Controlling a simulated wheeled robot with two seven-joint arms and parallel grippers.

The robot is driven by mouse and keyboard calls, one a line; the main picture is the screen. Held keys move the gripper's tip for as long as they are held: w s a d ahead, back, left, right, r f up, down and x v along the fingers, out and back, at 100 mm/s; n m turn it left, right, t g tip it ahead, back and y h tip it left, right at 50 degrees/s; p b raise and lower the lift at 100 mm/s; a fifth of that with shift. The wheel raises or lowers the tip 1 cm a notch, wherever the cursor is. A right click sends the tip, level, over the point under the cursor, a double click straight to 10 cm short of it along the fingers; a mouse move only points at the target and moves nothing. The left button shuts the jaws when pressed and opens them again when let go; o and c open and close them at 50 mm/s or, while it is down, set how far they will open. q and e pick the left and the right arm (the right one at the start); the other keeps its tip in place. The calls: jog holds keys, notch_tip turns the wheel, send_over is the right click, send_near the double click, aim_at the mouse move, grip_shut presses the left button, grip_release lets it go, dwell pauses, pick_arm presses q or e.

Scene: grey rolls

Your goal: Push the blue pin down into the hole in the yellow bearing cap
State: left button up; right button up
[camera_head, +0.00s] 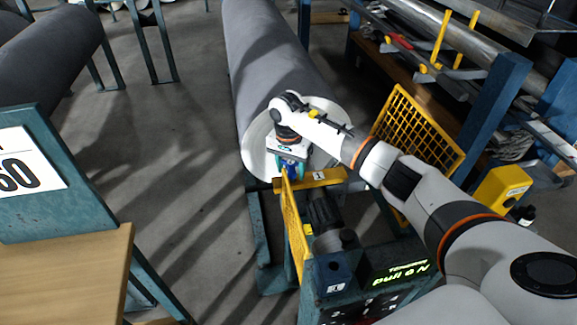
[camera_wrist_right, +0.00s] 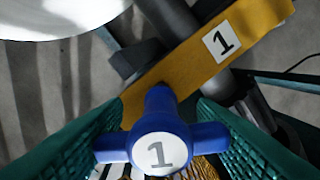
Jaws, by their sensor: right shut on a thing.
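The blue pin (camera_wrist_right: 160,145) has a crossbar and a round white end marked 1. My right gripper (camera_wrist_right: 162,110) has its green fingers shut on the crossbar from both sides. In the head view this gripper (camera_head: 291,164) points down at the near end of the grey roll, with a little of the blue pin (camera_head: 289,171) showing below. The yellow bearing cap (camera_wrist_right: 185,65), marked 1, lies beyond the pin; in the head view the cap (camera_head: 322,179) is just below the gripper. The hole is hidden, so I cannot tell whether the pin's tip is in it. My left gripper is out of view.
The large grey roll (camera_head: 270,62) rests on a green stand. Yellow mesh guards (camera_head: 415,135) flank the right arm. A control panel (camera_head: 385,275) stands in front. A wooden bench (camera_head: 65,275) is at left, with bare floor (camera_head: 165,150) between.

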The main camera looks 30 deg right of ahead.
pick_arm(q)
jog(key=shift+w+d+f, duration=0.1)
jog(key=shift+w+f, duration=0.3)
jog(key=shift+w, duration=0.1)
pick_arm(e)
jog(key=shift+s+a+f, duration=0.1)
jog(key=shift+s+f, duration=0.1)
jog(key=shift+f, duration=0.9)
jog(key=o, duration=1.1)
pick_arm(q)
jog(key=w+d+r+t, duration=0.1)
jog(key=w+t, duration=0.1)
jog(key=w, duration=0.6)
pick_arm(e)
jog(key=shift+r, duration=0.25)
pick_arm(q)
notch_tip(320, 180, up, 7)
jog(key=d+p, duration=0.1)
jog(key=p, duration=0.5)
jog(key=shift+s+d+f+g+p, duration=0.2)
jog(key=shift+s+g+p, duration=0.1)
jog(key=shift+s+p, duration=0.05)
pick_arm(e)
jog(key=r, duration=0.8)
jog(key=shift+w+a+r, duration=0.35)
jog(key=shift+w+r, duration=0.05)
